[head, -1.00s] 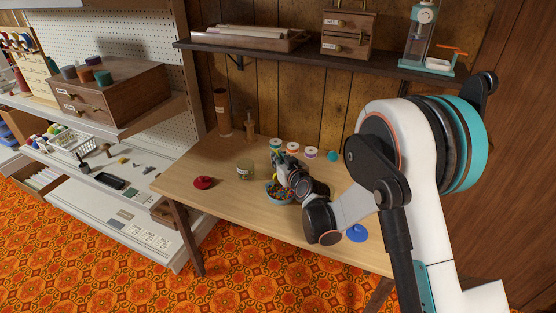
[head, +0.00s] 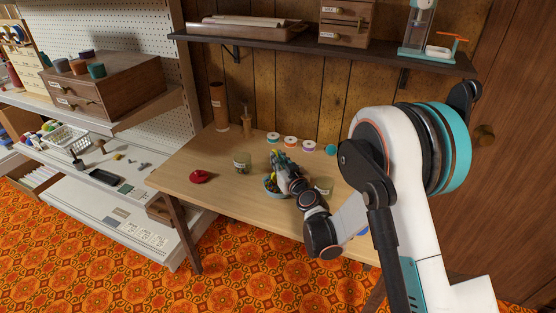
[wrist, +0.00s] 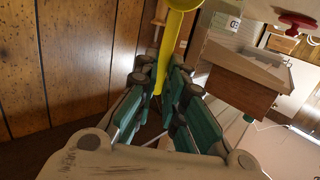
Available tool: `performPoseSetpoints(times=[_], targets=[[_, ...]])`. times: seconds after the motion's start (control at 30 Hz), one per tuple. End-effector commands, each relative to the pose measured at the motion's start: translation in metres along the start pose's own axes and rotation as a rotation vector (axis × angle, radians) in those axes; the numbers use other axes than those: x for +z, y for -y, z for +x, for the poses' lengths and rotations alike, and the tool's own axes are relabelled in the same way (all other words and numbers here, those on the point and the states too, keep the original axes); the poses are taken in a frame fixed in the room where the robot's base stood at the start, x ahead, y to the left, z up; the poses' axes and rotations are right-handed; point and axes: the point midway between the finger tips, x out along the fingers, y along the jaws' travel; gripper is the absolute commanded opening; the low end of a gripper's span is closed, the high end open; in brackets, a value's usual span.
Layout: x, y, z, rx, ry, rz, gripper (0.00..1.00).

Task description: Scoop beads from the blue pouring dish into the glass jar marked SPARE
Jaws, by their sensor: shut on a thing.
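My gripper (head: 281,165) is over the blue dish (head: 269,193) on the wooden table. In the wrist view my gripper (wrist: 162,100) is shut on the handle of a yellow scoop (wrist: 175,30). The scoop's bowl is cut off at the top edge, so whether it holds beads cannot be told. The dish holds mixed coloured beads, partly hidden by my gripper. A glass jar (head: 242,162) with a label stands behind and left of the dish. Another jar (head: 323,186) stands right of my gripper, partly hidden. Their labels are too small to read.
A red object (head: 200,177) lies on the table's left part. Several thread spools (head: 290,141) stand along the back, near a brown cylinder (head: 219,105). A shelf (head: 330,57) hangs above the table. The table front left is clear.

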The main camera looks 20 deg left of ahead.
Motion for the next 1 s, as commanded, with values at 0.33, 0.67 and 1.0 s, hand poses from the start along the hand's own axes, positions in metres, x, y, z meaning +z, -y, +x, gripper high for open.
performPoseSetpoints(times=[0.33, 0.67, 1.0], targets=[[0.015, 0.000, 0.002, 0.000, 0.000, 0.000, 0.00], [0.017, 0.000, -0.011, 0.000, 0.001, -0.001, 0.00], [0.018, 0.000, -0.025, -0.001, 0.010, 0.000, 0.00]])
